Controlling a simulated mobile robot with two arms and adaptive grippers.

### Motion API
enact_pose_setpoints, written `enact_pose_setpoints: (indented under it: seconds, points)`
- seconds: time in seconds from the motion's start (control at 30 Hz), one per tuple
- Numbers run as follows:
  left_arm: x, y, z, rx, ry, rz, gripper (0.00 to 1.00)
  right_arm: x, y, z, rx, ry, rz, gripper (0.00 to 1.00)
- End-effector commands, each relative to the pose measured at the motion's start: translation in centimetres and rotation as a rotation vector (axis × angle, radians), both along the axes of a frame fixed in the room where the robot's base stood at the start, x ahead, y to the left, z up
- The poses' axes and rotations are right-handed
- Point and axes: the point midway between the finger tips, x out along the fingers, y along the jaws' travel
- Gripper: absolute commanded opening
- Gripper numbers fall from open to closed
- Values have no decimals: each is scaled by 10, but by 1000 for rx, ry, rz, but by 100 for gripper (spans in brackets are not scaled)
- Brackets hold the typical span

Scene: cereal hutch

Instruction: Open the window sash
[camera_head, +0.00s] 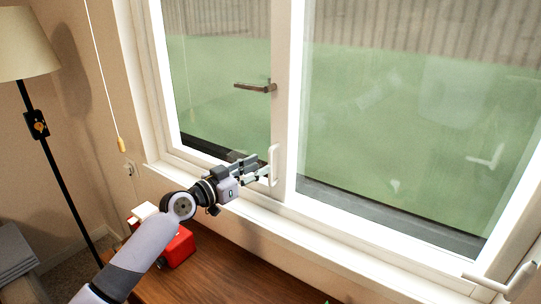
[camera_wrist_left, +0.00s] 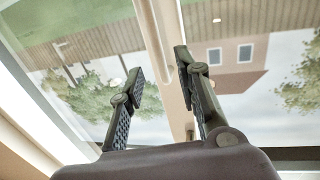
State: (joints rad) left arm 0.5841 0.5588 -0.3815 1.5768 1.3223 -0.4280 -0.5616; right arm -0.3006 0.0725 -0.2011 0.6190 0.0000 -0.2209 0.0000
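The window has a left sash (camera_head: 225,110) and a wider right pane (camera_head: 400,130), both closed as far as I can tell, with a white frame post (camera_head: 285,110) between them. A white vertical pull handle (camera_head: 274,164) is low on this post. A dark lever handle (camera_head: 255,87) sits higher, at the left pane's edge. My left gripper (camera_head: 261,168) is just left of the white handle; contact cannot be told. In the left wrist view, my left gripper (camera_wrist_left: 159,75) has its fingers apart, with a pale frame strip behind the gap. My right gripper is out of view.
A white lever handle (camera_head: 497,280) is at the lower right frame. A wooden surface (camera_head: 220,278) lies below the sill, with a red object (camera_head: 178,248) partly behind my left arm. A floor lamp (camera_head: 25,45) and a pull cord (camera_head: 105,75) are at left.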

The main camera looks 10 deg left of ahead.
Motion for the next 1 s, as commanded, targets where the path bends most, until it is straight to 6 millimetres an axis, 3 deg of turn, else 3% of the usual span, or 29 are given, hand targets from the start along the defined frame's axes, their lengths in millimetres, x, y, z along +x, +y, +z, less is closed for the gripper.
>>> enact_pose_setpoints:
  seconds: [0.1, 0.3, 0.73, 1.0]
  points:
    - [20, -13, 3, -4, 1, 0, 31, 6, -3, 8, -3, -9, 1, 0]
    - [40, -26, 0, -2, 1, 0, 31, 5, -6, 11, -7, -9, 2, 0]
    - [46, -30, -1, 0, 0, 0, 31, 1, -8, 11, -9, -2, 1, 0]
    - [46, -30, -1, 0, 0, 0, 13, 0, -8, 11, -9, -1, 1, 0]
